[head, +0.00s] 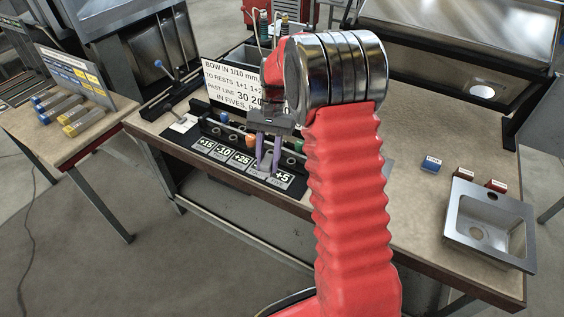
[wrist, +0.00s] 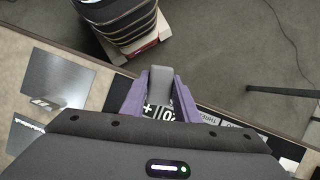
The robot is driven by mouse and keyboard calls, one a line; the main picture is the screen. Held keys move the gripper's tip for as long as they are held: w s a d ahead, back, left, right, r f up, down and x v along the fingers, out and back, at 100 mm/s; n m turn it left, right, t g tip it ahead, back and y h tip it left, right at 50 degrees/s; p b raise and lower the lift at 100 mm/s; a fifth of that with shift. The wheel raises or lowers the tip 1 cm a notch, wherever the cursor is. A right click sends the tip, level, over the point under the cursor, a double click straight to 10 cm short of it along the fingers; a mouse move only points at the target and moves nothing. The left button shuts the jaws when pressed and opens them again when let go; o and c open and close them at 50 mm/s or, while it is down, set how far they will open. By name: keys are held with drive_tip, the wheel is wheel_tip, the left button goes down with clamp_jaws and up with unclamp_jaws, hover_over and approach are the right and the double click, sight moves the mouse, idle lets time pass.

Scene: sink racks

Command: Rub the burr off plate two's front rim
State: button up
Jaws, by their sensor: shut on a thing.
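My gripper (head: 267,152), with purple fingers, points down over the row of number cards at the workbench's front edge. In the wrist view its fingers (wrist: 160,95) are shut on a grey block (wrist: 160,78), just above a card (wrist: 160,112) bearing a plus sign and digits. I cannot tell whether the block touches the bench. A flat silver plate (wrist: 58,82) lies left in the wrist view; my red arm covers that part of the bench in the head view. No mark for plate two and no burr can be made out.
Cards such as +15 (head: 206,143) and +5 (head: 283,178) line the front; coloured round parts stand behind. A printed sign (head: 232,85) rises behind them. A lever (head: 165,70) is left. Small blue (head: 431,163) and red (head: 496,185) blocks and a sink (head: 490,232) are right.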

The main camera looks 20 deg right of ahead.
drive_tip(key=w+a+n+h, duration=0.1)
drive_tip(key=n, duration=0.1)
drive_tip(key=a+n+h, duration=0.1)
drive_tip(key=a+n, duration=0.1)
drive_tip(key=n, duration=0.1)
drive_tip(key=w+a+r+n+g, duration=0.1)
drive_tip(key=a+n, duration=0.1)
drive_tip(key=shift+w+n+h, duration=0.3)
drive_tip(key=shift+w+h, duration=0.05)
drive_tip(key=shift+h, duration=0.05)
drive_tip(key=shift+a+f, duration=0.1)
